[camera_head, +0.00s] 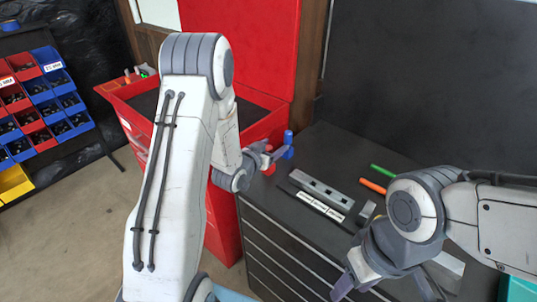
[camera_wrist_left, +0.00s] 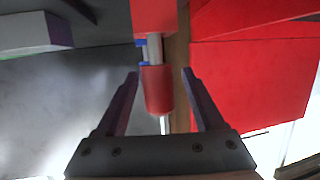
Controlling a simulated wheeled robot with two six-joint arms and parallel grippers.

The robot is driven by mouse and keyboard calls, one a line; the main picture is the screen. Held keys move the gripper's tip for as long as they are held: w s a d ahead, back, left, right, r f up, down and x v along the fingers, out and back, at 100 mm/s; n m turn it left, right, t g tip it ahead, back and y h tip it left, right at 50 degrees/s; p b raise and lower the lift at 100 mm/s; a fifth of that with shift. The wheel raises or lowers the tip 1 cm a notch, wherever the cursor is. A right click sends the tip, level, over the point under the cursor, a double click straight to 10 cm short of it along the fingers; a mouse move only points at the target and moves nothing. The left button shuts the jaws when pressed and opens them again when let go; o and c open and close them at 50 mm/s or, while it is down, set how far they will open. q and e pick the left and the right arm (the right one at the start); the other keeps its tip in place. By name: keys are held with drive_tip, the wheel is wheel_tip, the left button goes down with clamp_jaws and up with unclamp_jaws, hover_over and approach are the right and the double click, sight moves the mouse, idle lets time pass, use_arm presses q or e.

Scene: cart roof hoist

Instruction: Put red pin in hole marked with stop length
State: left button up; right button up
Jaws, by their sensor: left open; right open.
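A red cylindrical piece, which looks like the red pin (camera_wrist_left: 157,90), lies between the spread fingers of my left gripper (camera_wrist_left: 158,75) in the left wrist view. A thin grey shaft shows beyond it and a short pale one below it. I cannot tell whether the fingers touch it. In the head view my left gripper (camera_head: 276,153) is at the cabinet's far left corner, beside a blue upright piece (camera_head: 288,140) and a bit of red (camera_head: 268,162). A grey metal bar with holes (camera_head: 322,189) lies on the cabinet; its markings are too small to read. My right gripper (camera_head: 384,286) is open over the cabinet's front.
A white labelled strip (camera_head: 318,207) lies along the bar's front. A green stick (camera_head: 382,171) and an orange stick (camera_head: 372,187) lie to its right. A red tool cart (camera_head: 262,127) stands behind my left arm. Blue and red bins (camera_head: 45,100) stand at far left.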

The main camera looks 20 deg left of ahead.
use_arm(q)
drive_tip(key=shift+w, duration=0.15)
clamp_jaws()
drive_tip(key=shift+r, duration=0.1)
